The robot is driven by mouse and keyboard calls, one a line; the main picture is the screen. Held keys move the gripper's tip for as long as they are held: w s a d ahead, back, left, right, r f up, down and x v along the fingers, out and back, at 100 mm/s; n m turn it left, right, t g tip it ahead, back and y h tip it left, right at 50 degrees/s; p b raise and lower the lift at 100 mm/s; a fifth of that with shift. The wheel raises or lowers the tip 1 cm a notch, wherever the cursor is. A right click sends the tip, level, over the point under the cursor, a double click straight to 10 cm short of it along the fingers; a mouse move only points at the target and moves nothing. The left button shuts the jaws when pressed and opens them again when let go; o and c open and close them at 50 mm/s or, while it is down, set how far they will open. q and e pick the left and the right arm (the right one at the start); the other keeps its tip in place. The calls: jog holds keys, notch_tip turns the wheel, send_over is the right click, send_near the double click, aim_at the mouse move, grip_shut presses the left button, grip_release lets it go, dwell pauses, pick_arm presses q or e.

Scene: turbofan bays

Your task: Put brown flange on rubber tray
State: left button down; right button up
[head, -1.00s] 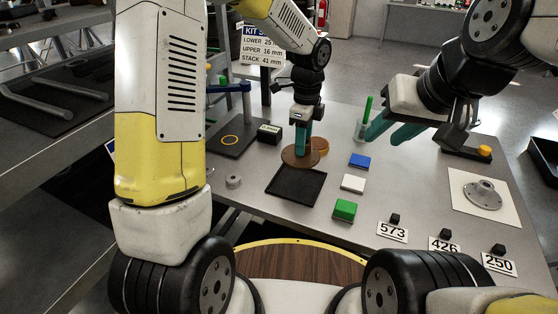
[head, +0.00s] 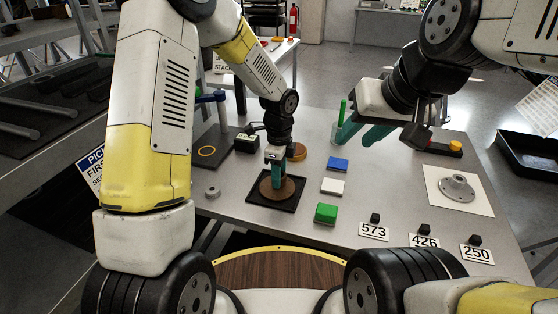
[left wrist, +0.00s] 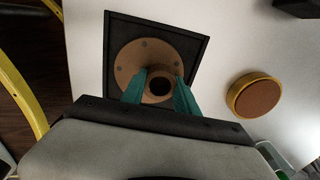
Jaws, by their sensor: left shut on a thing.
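The brown flange (head: 286,190) is at the black rubber tray (head: 257,198) on the table, over the tray's middle. Whether it rests on the tray or hovers just above it I cannot tell. In the left wrist view the flange (left wrist: 130,62) lies within the tray's rim (left wrist: 112,40). My left gripper (head: 277,178) is shut on the flange's raised hub, and its teal fingers show on both sides of the hub in the left wrist view (left wrist: 160,92). My right gripper (head: 362,134) is open and empty above the table's right part.
A brown round piece with a yellow-orange rim (head: 297,152) stands behind the tray. Blue (head: 338,164), white (head: 332,186) and green (head: 326,214) blocks stand to its right. A grey ring (head: 212,192) lies to its left. A grey flange (head: 457,187) sits on a white sheet at right.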

pick_arm(q)
jog(key=shift+f, duration=0.1)
jog(key=c, duration=0.9)
grip_release()
notch_tip(320, 180, up, 12)
notch_tip(320, 180, up, 5)
jog(key=n+t, duration=0.1)
jog(key=n, duration=0.3)
send_over(267, 188)
jog(key=shift+s+a+r+n+t+h, duration=0.35)
jog(key=shift+s+a+r+n+t, duration=0.5)
jog(key=shift+s+a+r+n, duration=1.45)
jog(key=shift+s+a+r+n+t+h, duration=0.4)
jog(key=shift+s+a+r+n+t, duration=0.7)
jog(key=shift+s+n, duration=2.3)
jog(key=shift+s+a+r+n+t+h, duration=0.35)
jog(key=shift+s+a+r+n+t, duration=0.3)
jog(key=shift+s+a+r+n, duration=1.65)
